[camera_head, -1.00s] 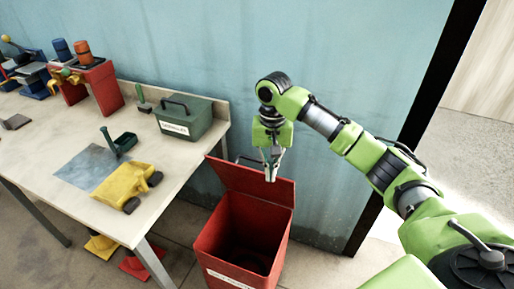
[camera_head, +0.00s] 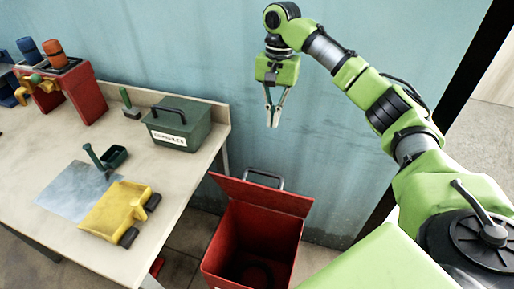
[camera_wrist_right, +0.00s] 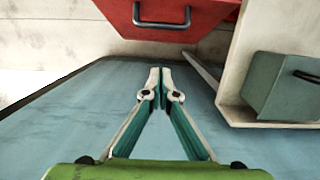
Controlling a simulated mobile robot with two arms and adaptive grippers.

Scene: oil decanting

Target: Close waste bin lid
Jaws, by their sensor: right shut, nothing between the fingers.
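The red waste bin (camera_head: 222,245) stands open on the floor to the right of the table; its dark inside shows. Its red lid (camera_head: 245,192) is raised and leans up at the back edge, with a grey handle (camera_head: 264,176) on its far side. The lid (camera_wrist_right: 205,14) and handle (camera_wrist_right: 162,24) also show at the top of the right wrist view. My right gripper (camera_head: 272,126) points down above the lid, apart from it, in front of the blue wall. Its fingertips (camera_wrist_right: 160,70) meet with nothing between them. My left gripper is out of view.
The blue wall (camera_head: 340,190) is close behind the bin.

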